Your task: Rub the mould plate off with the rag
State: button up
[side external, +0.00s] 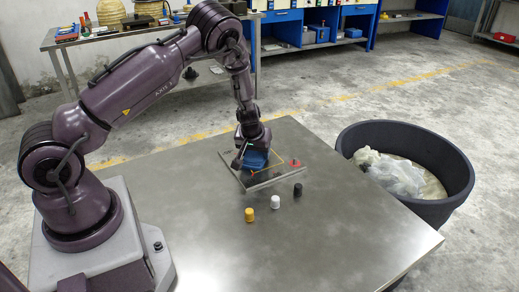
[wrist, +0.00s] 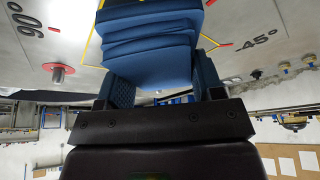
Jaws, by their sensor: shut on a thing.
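The mould plate (side external: 272,180) is a flat grey square lying on the metal table. A yellow outline, small red marks and a red knob (side external: 295,162) show on it. In the wrist view the plate (wrist: 235,22) carries the markings 90° and -45°, and the red knob (wrist: 59,72) is at the left. My gripper (side external: 253,148) is over the plate's back left part, shut on the folded blue rag (side external: 256,159). The rag (wrist: 150,45) sticks out beyond the fingers in several layers. It is at or just above the plate; I cannot tell whether it touches.
A yellow cylinder (side external: 249,214), a white one (side external: 270,202) and a black one (side external: 298,189) stand in a row in front of the plate. A round dark bin (side external: 447,208) with clear plastic in it stands right of the table. The table's front right (side external: 350,235) is clear.

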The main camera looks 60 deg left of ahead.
aim_at(273, 150)
jog(key=shift+s+d+f, duration=0.1)
jog(key=shift+s+f, duration=0.1)
jog(key=shift+s, duration=0.9)
jog(key=shift+w+r, duration=0.2)
jog(key=shift+w, duration=1.2)
jog(key=shift+w+f, duration=0.1)
jog(key=shift+w, duration=2.4)
jog(key=shift+r, duration=0.25)
notch_tip(273, 150, up, 7)
jog(key=shift+f, duration=0.1)
